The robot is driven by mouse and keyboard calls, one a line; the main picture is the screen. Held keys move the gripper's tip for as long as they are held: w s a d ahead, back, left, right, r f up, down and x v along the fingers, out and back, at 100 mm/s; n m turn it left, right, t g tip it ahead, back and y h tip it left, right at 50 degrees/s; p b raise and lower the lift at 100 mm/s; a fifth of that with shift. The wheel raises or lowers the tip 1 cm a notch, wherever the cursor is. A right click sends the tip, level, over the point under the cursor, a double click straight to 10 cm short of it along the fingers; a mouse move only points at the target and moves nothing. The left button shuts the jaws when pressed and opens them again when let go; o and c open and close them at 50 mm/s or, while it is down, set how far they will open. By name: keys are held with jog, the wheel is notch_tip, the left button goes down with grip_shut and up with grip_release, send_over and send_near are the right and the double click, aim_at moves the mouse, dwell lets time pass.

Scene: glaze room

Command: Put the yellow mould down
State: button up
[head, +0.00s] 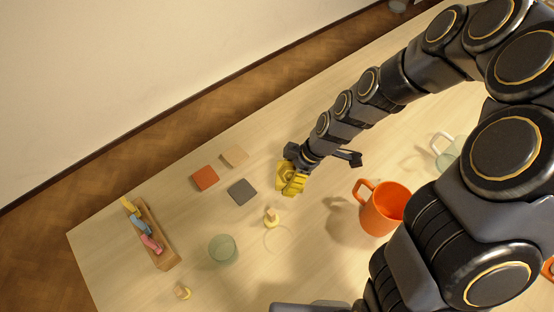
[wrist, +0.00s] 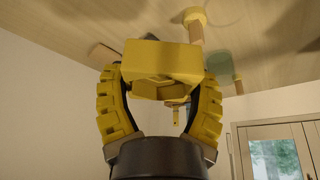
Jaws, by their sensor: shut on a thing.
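The yellow mould (wrist: 160,58) is a blocky piece held between the two yellow-padded fingers of my gripper (wrist: 160,85) in the wrist view. In the head view my gripper (head: 292,178) is over the middle of the pale table (head: 330,275), to the right of the tiles. There the mould and the yellow finger pads blend together. I cannot tell whether the mould touches the tabletop.
An orange mug (head: 384,211) stands right of my gripper. Red (head: 205,178), beige (head: 235,156) and dark grey (head: 242,192) tiles lie left of it. A wooden stamp (head: 271,218), a green round piece (head: 223,249) and a wooden tray (head: 168,258) are further down and left.

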aim_at(274, 164)
jog(key=w+a+f, duration=0.1)
jog(key=w+f, duration=0.1)
jog(key=w, duration=0.1)
jog(key=w+a+f, duration=0.1)
jog(key=w+f, duration=0.2)
jog(key=w+a+f, duration=0.1)
jog(key=w+f, duration=0.1)
jog(key=w, duration=0.1)
jog(key=shift+w+a+f, duration=0.1)
jog(key=shift+w+f, duration=0.05)
jog(key=shift+w, duration=0.15)
jog(key=shift+w+a+f, duration=0.2)
jog(key=shift+w+f, duration=0.35)
jog(key=shift+f, duration=0.1)
jog(key=shift+w+f, duration=0.1)
jog(key=shift+f, duration=1.5)
jog(key=shift+f, duration=0.15)
jog(key=o, duration=1.2)
jog(key=shift+c, duration=0.2)
